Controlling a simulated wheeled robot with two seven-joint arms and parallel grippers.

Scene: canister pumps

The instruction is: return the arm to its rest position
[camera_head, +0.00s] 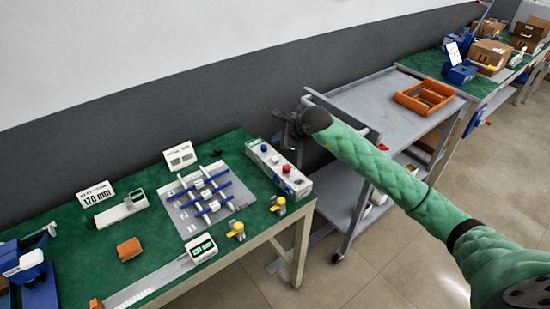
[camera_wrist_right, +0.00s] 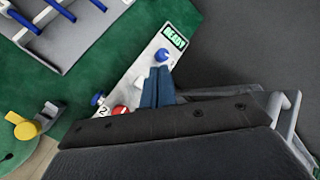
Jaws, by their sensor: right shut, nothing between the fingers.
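My right arm, in a green sleeve, reaches in from the lower right of the head view. Its gripper (camera_head: 286,122) is at the far right corner of the green table, beside and above the control box. In the right wrist view the two dark blue fingers (camera_wrist_right: 158,86) are together and empty, over the white control box (camera_wrist_right: 140,95). The box shows a green READY display, blue knobs and a red button. The control box (camera_head: 278,168) also shows in the head view. My left gripper is not in view.
The green table (camera_head: 150,240) holds a grey fixture plate (camera_head: 188,218) with blue bars, yellow-handled valves (camera_head: 237,230) and an orange block (camera_head: 129,249). A grey cart (camera_head: 370,100) with an orange tray (camera_head: 425,97) stands behind my right arm. Floor is clear at lower right.

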